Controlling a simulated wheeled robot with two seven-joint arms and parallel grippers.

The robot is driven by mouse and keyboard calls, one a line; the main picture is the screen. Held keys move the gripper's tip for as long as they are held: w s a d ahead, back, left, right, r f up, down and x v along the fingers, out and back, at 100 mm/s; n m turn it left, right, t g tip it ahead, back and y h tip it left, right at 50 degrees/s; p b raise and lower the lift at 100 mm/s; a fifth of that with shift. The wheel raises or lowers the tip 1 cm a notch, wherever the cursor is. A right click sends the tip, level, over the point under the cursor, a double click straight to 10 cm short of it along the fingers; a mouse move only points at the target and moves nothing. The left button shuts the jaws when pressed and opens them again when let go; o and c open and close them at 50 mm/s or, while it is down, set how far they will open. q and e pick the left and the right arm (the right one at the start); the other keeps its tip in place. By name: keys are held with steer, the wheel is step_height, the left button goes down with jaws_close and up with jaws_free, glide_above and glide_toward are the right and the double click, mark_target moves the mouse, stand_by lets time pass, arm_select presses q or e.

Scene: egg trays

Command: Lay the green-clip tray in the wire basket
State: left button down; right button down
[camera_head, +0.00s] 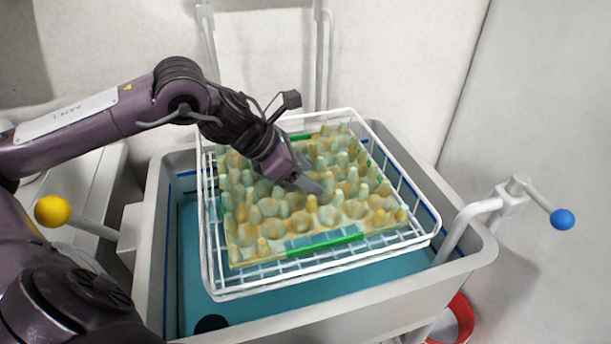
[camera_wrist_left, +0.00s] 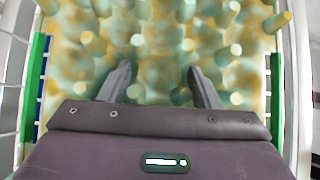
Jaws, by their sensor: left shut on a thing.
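The green-clip tray (camera_head: 345,210) is a mottled yellow and pale green egg tray with raised pegs. It lies roughly flat inside the white wire basket (camera_head: 325,268). One green clip (camera_head: 325,244) shows at its near edge and another (camera_head: 300,137) at its far edge. My left gripper (camera_head: 316,186) reaches in from the left, with its fingers down among the pegs near the tray's middle. In the left wrist view its two fingers (camera_wrist_left: 158,78) stand apart with tray between them; it is shut on the tray. The exact contact is hidden. My right gripper is out of view.
The basket sits in a grey basin (camera_head: 155,270) with a teal floor (camera_head: 250,312). Levers with a yellow knob (camera_head: 52,210) and a blue knob (camera_head: 562,219) flank it. A red ring (camera_head: 462,318) shows at the lower right. White posts rise behind the basket.

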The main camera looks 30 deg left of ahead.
arm_select(q)
steer(key=c, duration=0.9)
jaws_free()
steer(key=o, duration=0.4)
steer(key=shift+o, duration=0.2)
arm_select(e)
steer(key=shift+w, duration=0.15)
arm_select(q)
steer(key=shift+r, duration=0.15)
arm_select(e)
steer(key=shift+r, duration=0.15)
arm_select(q)
steer(key=shift+a, duration=0.1)
steer(key=b+v, duration=0.2)
steer(key=shift+s+a+b, duration=0.1)
steer(key=shift+s+b, duration=0.1)
steer(key=shift+b, duration=0.2)
steer(key=b+v, duration=0.1)
steer(key=v, duration=0.8)
steer(key=shift+r, duration=0.35)
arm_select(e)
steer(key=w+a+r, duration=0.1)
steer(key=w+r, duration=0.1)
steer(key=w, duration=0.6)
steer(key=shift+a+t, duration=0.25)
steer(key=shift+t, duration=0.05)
